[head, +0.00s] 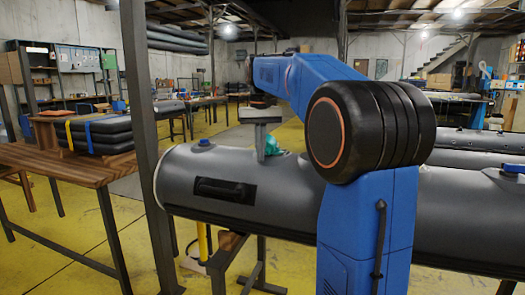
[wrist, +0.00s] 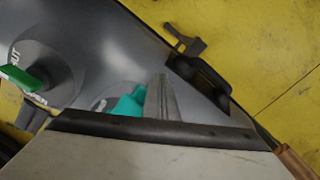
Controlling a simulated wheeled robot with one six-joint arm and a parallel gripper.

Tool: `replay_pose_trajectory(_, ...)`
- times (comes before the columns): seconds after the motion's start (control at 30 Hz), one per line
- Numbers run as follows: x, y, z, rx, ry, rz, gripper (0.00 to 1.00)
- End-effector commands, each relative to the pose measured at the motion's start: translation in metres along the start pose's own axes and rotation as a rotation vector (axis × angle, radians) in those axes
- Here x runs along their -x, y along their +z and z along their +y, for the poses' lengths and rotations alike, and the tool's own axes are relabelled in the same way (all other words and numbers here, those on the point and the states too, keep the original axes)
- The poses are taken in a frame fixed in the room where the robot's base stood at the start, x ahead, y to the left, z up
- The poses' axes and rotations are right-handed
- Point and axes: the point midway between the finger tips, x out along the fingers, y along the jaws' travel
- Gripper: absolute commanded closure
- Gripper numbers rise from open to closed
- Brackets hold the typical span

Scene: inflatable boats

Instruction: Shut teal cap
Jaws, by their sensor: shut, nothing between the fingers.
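The teal cap (head: 272,147) sits on top of the grey inflatable tube (head: 220,165), partly hidden behind my gripper (head: 261,155) in the head view. My gripper points down at the tube, with its fingers together and nothing between them. In the wrist view the teal cap (wrist: 126,103) shows just left of my grey fingers (wrist: 162,98), very close to them; I cannot tell whether they touch. My gripper's body hides the cap's lower part there. Whether the cap is fully seated cannot be told.
A green lever (wrist: 22,76) on a round plate with lettering lies left in the wrist view. A black handle (head: 225,190) is on the tube's side, and a blue valve cap (head: 204,143) near its left end. A dark post (head: 145,120) stands left of the tube.

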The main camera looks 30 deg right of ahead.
Motion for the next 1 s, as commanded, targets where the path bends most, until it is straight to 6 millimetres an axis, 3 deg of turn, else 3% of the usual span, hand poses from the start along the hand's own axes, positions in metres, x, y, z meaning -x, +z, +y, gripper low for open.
replay_pose_trajectory(0.4,-0.016,-0.001,0.000,0.000,0.000,-0.003,1.00)
replay_pose_trajectory(1.0,0.005,-0.015,0.009,-0.002,0.002,-0.002,1.00)
